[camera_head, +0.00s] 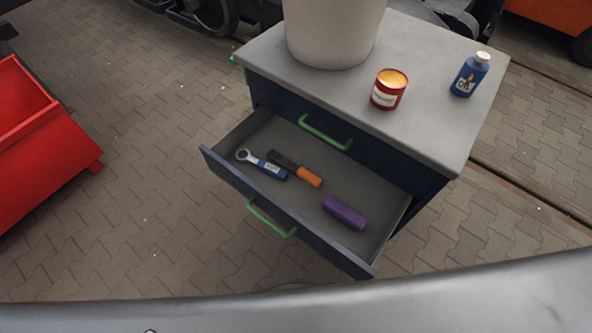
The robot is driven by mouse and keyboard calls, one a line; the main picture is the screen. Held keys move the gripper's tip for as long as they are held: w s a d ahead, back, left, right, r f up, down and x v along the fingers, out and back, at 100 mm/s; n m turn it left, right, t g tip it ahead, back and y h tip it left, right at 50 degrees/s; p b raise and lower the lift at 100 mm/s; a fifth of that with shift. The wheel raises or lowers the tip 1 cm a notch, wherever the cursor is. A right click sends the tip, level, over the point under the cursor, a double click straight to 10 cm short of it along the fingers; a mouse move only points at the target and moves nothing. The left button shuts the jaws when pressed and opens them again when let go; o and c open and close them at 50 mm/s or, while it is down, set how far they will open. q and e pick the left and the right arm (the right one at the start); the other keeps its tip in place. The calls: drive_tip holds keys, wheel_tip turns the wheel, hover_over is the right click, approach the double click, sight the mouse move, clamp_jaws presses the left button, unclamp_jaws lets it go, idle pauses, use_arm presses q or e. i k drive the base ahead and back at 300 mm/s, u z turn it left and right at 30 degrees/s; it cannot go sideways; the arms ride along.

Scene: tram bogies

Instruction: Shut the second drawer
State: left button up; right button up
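The second drawer (286,217) of a dark blue cabinet is pulled out below the top drawer. Its green handle (270,217) is on its front panel. Inside lie a ratchet wrench with a blue grip (262,164), a tool with an orange handle (308,177) and a purple block (344,212). The top drawer (371,151) is shut and has its own green handle (325,132). Neither of my grippers shows in the head view.
The grey cabinet top (430,115) carries a large pale bucket (333,30), a red tin (388,89) and a blue bottle (469,76). A red container (35,135) stands at the left. The paved floor (150,215) between it and the drawer is clear.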

sight(295, 205)
drive_tip(key=z, duration=1.45)
drive_tip(key=k, duration=0.35)
drive_tip(key=u, duration=0.75)
